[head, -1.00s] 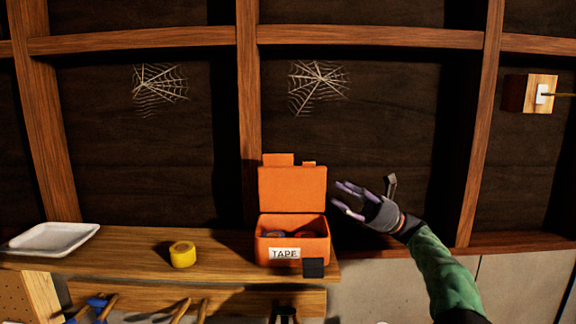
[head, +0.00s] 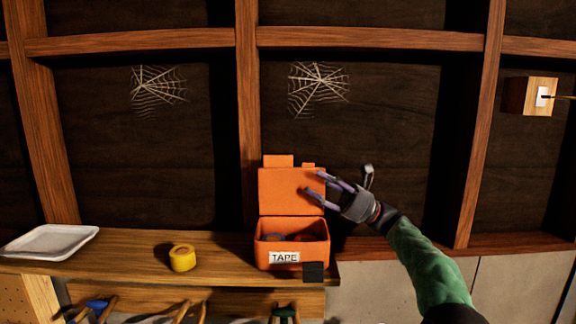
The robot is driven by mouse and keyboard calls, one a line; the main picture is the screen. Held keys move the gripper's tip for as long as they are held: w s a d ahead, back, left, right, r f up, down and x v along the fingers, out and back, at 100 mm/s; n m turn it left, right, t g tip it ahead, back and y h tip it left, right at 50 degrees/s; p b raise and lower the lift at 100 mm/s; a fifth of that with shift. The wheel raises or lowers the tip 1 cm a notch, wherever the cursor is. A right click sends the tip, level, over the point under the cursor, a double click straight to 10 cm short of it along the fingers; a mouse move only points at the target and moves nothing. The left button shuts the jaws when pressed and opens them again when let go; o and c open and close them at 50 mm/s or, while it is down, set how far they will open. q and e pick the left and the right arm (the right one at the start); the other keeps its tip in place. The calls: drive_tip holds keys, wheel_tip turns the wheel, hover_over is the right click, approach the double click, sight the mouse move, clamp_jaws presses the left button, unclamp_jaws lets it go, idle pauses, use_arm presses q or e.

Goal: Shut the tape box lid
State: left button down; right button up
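The orange tape box (head: 310,254) stands on the right end of the wooden shelf, with a white TAPE label on its front. Its lid (head: 284,190) is open and stands upright at the back. Dark round things, partly hidden by the front wall, lie inside. My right gripper (head: 318,186) is open and empty. Its fingers point left and overlap the right part of the lid in the picture; I cannot tell whether they touch it. My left gripper is not clearly visible.
A white tray (head: 50,242) lies at the far left. Tools hang below the shelf edge. A switch box (head: 541,96) is on the right wall.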

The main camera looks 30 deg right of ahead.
drive_tip(key=c, duration=0.7)
drive_tip(key=shift+o, duration=0.2)
drive_tip(key=shift+s+a+f+n+g+y+b, duration=0.15)
drive_tip(key=shift+s+a+n+g+b, duration=0.2)
drive_tip(key=shift+n+g, duration=0.6)
drive_tip(key=shift+s+a+n+g+y, duration=0.1)
drive_tip(key=shift+s+n+g, duration=0.4)
drive_tip(key=shift+n, duration=0.75)
drive_tip(key=shift+s+a+f+n+g+y+b, duration=0.15)
drive_tip(key=shift+s+a+n+g+b, duration=0.15)
drive_tip(key=shift+n+g, duration=0.65)
drive_tip(key=shift+s+a+f+n+g+h+b, duration=0.25)
drive_tip(key=shift+s+f+n+g+b, duration=0.25)
drive_tip(key=shift+n+g+b, duration=0.7)
drive_tip(key=shift+s+a+f+n+g+h+b, duration=0.15)
drive_tip(key=shift+s+a+f+n+g+b, duration=0.4)
drive_tip(key=shift+n, duration=1.15)
drive_tip(key=shift+s+f+n+g+h+b, duration=0.2)
drive_tip(key=shift+s+n+g+b, duration=0.35)
drive_tip(key=shift+n+b, duration=0.85)
drive_tip(key=shift+r, duration=0.1)
drive_tip(key=o, duration=0.7)
